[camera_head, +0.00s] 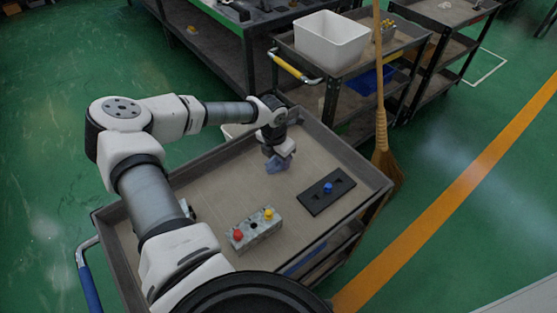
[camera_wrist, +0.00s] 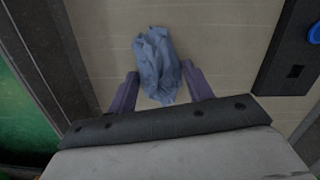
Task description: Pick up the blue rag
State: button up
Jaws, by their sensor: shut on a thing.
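The blue rag (camera_head: 274,165) is a crumpled grey-blue cloth near the far left part of the cart top (camera_head: 318,150). In the wrist view the rag (camera_wrist: 158,64) lies between the two purple fingers of my gripper (camera_wrist: 160,82), with its upper part reaching beyond the fingertips. My gripper (camera_head: 279,152) points down at the rag and is shut on it, the cloth keeping the fingers apart. I cannot tell whether the rag is clear of the cart top or still touches it.
A grey block with red and yellow knobs (camera_head: 254,230) stands at the cart's near side. A black plate with a blue knob (camera_head: 326,191) lies to the right. The cart has a raised rim. A broom (camera_head: 381,130) stands behind it, beside another cart holding a white bin (camera_head: 331,42).

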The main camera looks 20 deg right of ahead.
jog(key=shift+r, duration=0.15)
jog(key=shift+c, duration=0.2)
notch_tip(320, 180, up, 20)
jog(key=b, duration=0.4)
jog(key=shift+b, duration=0.35)
jog(key=o, duration=0.3)
jog(key=shift+c, duration=1.1)
jog(key=shift+f, duration=0.25)
